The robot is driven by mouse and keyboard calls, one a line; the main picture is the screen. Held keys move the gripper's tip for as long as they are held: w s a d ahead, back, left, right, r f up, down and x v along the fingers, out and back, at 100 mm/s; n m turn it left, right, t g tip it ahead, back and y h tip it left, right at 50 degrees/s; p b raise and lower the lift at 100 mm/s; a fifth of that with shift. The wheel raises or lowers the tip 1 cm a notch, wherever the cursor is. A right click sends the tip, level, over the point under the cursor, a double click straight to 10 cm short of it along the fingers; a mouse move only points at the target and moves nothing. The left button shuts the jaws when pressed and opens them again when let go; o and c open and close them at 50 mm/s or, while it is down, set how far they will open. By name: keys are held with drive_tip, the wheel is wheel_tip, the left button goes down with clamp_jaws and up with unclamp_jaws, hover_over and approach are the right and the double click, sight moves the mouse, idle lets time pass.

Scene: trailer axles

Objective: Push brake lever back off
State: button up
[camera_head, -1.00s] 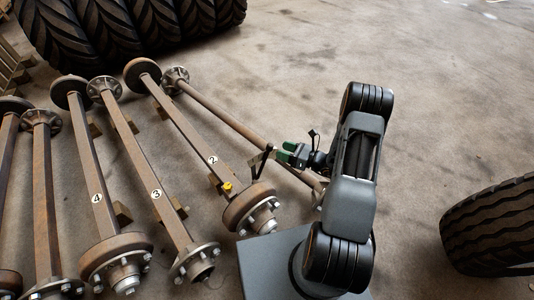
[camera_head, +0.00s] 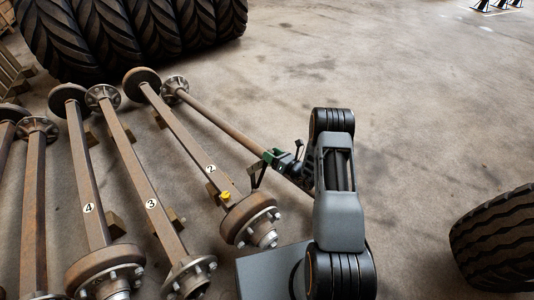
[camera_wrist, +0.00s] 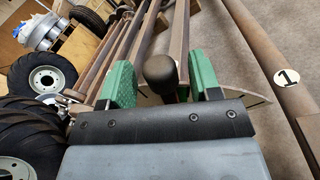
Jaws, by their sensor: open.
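Axle 2 (camera_head: 190,145) lies on the floor, with a rusty drum (camera_head: 236,222) at its near end. A thin dark brake lever (camera_head: 259,176) stands up beside this drum. My gripper (camera_head: 272,157), with green fingers, is at the lever's upper end. In the wrist view my gripper (camera_wrist: 160,62) is open, and a black round knob (camera_wrist: 160,72) shows between the two fingers, apart from both. The knob looks like the lever's end. Most of the lever is hidden behind it and my gripper.
Axle 1 (camera_wrist: 287,77) runs along the right in the wrist view. Axles 3 (camera_head: 150,200) and 4 (camera_head: 87,205) lie to the left on wooden blocks. A yellow part (camera_head: 226,196) sits on axle 2. Large tyres (camera_head: 130,35) stand behind.

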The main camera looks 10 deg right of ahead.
drive_tip(key=shift+x, duration=1.35)
drive_tip(key=shift+c, duration=0.2)
clamp_jaws()
